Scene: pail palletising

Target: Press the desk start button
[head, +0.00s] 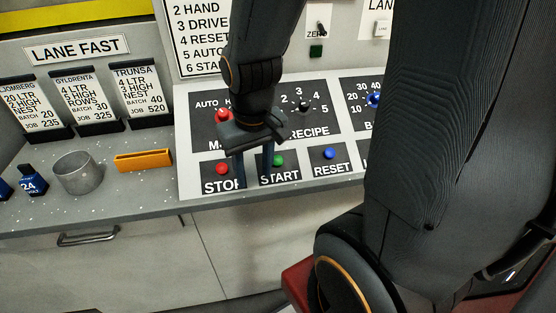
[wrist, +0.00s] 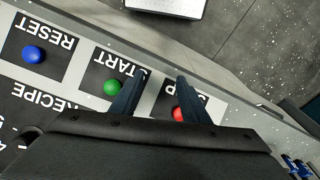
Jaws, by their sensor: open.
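The green start button (head: 278,161) sits on its black START plate on the sloped desk panel. It also shows in the wrist view (wrist: 113,88), just left of one finger. My gripper (head: 254,166) is open and empty above the panel, its fingers pointing down between the STOP and START plates. In the wrist view my gripper (wrist: 156,90) has one finger beside the green button and the other beside the red stop button (wrist: 181,114). The stop button also shows in the head view (head: 222,169). I cannot tell whether a fingertip touches the panel.
A blue reset button (head: 329,153) sits right of START. A grey cup (head: 77,173) and an orange block (head: 143,160) stand on the worktop to the left, near job cards (head: 90,97).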

